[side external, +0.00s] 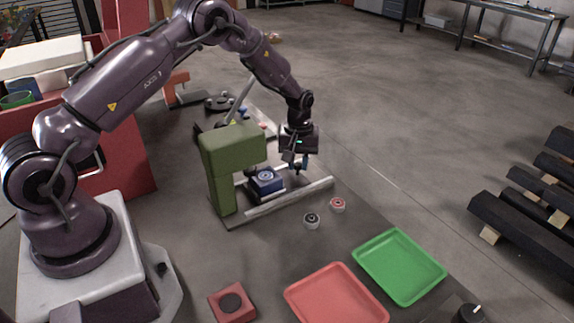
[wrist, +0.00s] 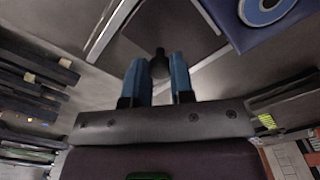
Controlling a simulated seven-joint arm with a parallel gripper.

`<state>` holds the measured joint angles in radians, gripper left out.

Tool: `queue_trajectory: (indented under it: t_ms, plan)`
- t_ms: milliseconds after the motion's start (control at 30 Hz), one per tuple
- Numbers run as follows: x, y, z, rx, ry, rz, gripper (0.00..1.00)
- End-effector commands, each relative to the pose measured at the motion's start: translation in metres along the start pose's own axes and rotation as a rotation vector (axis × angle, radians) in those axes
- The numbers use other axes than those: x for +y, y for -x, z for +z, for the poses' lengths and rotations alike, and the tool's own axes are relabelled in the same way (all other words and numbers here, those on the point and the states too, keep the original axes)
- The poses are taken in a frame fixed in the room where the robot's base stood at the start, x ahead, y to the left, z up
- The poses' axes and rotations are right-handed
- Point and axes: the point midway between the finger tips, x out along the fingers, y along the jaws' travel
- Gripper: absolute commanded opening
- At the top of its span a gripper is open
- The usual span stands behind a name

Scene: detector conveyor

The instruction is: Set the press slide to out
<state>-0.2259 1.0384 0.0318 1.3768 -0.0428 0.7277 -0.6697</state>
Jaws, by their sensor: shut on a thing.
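The green press (side external: 232,147) stands at mid-table in the side external view. A blue block (side external: 266,186) with a pale ring on top sits beside its column, low in front of the overhanging head. The block's corner also shows at the upper right of the wrist view (wrist: 238,22). My gripper (side external: 299,168) is at the right of the block, low over the press base. In the wrist view its blue fingers (wrist: 157,72) are shut on a dark round knob (wrist: 160,60). How the knob joins the slide is hard to see.
A pale rail (side external: 290,197) runs along the front of the press base. Two small round parts, one dark (side external: 311,220) and one red (side external: 338,205), lie in front. A red tray (side external: 336,297), a green tray (side external: 399,266) and a red button box (side external: 232,303) are nearer the camera.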

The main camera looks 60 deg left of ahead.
Motion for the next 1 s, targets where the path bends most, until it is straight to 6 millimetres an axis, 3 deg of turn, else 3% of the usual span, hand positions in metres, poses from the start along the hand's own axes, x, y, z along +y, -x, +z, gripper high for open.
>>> queue_trajectory:
  t_ms: [500,1000]
  plan:
    - [0.056,-0.002,-0.045,0.005,0.002,-0.002,0.0]
    - [0.076,0.0,-0.058,0.01,0.0,0.002,0.0]
